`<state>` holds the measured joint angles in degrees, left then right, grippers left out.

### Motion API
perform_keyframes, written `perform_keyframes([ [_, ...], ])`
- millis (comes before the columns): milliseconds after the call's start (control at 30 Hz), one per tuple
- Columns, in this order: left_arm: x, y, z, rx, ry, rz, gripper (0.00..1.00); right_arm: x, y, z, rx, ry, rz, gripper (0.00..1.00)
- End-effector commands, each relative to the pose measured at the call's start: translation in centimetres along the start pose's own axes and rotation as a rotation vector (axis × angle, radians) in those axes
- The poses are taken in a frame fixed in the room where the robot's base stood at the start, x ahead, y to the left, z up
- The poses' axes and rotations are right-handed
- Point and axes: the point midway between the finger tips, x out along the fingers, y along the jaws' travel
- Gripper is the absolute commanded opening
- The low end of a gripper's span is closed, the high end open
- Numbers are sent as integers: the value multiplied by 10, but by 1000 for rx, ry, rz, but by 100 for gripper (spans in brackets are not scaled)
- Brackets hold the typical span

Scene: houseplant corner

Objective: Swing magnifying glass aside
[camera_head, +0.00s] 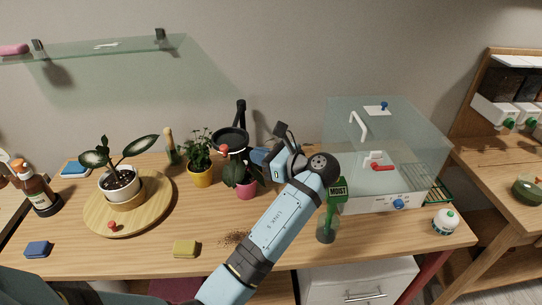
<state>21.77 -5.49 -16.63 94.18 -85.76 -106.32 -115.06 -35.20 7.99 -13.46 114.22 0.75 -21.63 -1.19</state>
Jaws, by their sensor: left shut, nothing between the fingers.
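The magnifying glass is a dark round ring (230,140) on a black stand arm at the back middle of the table. A red knob (224,149) sits at its lower front edge. The ring stands above and behind a leafy plant in a pink pot (247,190). My left gripper (281,129) is to the right of the ring, apart from it. It is shut and empty, and my own wrist partly hides it. My right gripper is not in view.
A yellow pot plant (201,176) stands left of the ring. A white-potted plant (120,183) stands on a round wooden board (155,205).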

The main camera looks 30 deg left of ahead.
Motion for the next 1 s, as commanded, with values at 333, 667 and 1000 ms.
perform_keyframes([
  [333, 65, 0, 1, 0, -1, -1, 0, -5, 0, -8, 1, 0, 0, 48],
  [667, 81, 0, -1, 0, 1, -3, 0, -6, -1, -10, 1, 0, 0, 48],
  [1000, 82, -1, 0, 1, 1, -6, 0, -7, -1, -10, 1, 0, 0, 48],
])
